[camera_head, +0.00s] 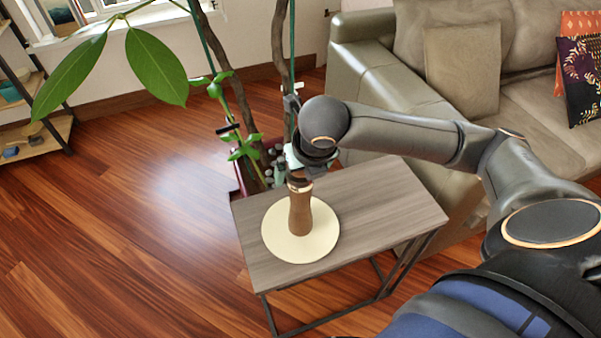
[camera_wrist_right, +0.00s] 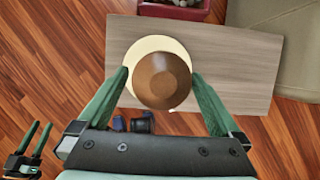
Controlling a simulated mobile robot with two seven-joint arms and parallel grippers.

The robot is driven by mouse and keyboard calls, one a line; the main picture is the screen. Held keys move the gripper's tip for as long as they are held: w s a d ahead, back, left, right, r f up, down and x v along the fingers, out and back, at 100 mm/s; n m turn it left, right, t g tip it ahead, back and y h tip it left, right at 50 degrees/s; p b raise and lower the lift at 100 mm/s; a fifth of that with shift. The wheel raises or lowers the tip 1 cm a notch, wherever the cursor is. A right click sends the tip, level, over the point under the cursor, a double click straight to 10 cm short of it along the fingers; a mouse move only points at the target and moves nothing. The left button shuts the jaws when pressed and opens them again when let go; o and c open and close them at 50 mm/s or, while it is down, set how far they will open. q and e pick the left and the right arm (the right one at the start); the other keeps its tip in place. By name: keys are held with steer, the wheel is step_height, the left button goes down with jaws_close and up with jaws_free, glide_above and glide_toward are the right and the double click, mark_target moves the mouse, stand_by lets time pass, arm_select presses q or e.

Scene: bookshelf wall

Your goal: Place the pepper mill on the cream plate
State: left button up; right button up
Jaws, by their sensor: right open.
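The brown wooden pepper mill (camera_head: 300,212) stands upright on the round cream plate (camera_head: 322,240), near its middle. The plate lies on the grey wood-top side table. My right gripper (camera_head: 297,165) is above the mill, pointing down at its top. In the right wrist view, the gripper (camera_wrist_right: 159,73) is open, with one green finger on each side of the round mill top (camera_wrist_right: 162,80). The plate rim (camera_wrist_right: 140,47) shows behind the mill there. My left gripper (camera_wrist_right: 36,137) shows at the lower left of that view, fingers apart and empty.
The table (camera_head: 390,195) has bare room right of the plate. A potted plant (camera_head: 240,150) with large leaves stands behind the table. A grey-green sofa (camera_head: 365,75) is at the right. A shelf (camera_head: 40,130) stands at far left. Wood floor is open at left.

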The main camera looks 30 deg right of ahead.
arm_select(q)
steer(key=shift+s+a+r+p, duration=0.45)
steer(key=shift+a+r+p, duration=0.35)
steer(key=shift+p, duration=0.4)
arm_select(e)
steer(key=d+v, duration=0.1)
steer(key=v, duration=0.9)
steer(key=shift+a+r, duration=0.15)
steer(key=shift+a, duration=0.35)
arm_select(q)
steer(key=shift+f, duration=0.1)
arm_select(e)
steer(key=shift+s, duration=0.15)
